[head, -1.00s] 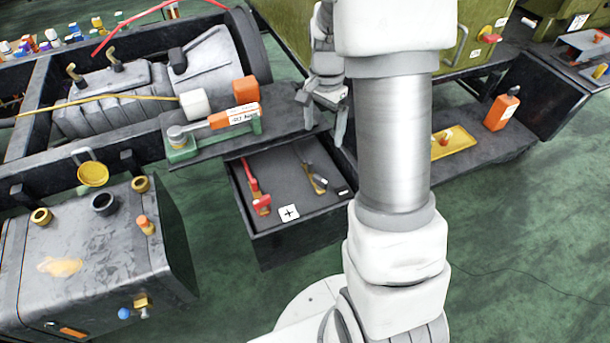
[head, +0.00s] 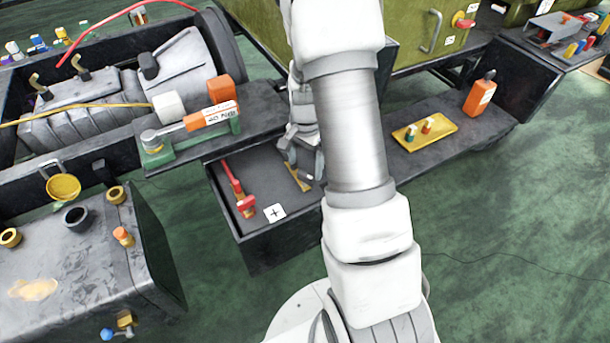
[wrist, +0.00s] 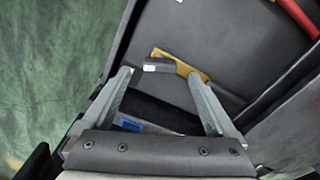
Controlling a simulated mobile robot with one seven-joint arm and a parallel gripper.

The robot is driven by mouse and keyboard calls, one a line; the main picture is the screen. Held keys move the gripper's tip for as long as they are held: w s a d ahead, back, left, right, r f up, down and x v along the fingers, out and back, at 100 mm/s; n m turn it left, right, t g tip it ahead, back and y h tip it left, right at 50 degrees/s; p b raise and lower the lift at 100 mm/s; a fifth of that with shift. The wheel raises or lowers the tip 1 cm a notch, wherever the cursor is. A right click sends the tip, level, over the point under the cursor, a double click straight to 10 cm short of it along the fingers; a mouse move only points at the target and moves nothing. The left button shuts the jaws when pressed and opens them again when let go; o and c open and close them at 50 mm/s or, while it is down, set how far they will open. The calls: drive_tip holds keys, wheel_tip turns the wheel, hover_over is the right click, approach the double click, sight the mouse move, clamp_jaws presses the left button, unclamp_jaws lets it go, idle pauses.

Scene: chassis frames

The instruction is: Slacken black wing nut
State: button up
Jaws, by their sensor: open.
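No black wing nut can be made out for certain in either view. My gripper (head: 302,165) is over the right part of an open drawer (head: 285,245). In the wrist view my gripper (wrist: 158,78) has its two fingers spread, with nothing held. A yellow-handled tool (wrist: 196,70) lies on the drawer floor past the fingertips, and a dark grey piece with a white end (wrist: 160,67) lies against it, in line with the gap. The yellow tool also shows in the head view (head: 296,177). My arm hides part of the drawer's right side.
A red tool (head: 236,190) and a white card with a cross (head: 274,213) lie in the drawer's left part. An orange-handled green device (head: 195,140) sits on the shelf above. A yellow tray (head: 440,130) and orange bottle (head: 479,97) stand right. A tank (head: 75,285) stands left.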

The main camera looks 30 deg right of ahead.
sight(305, 174)
drive_tip(key=shift+f+b, duration=0.35)
drive_tip(key=shift+f, duration=1.45)
drive_tip(key=c, duration=1.4)
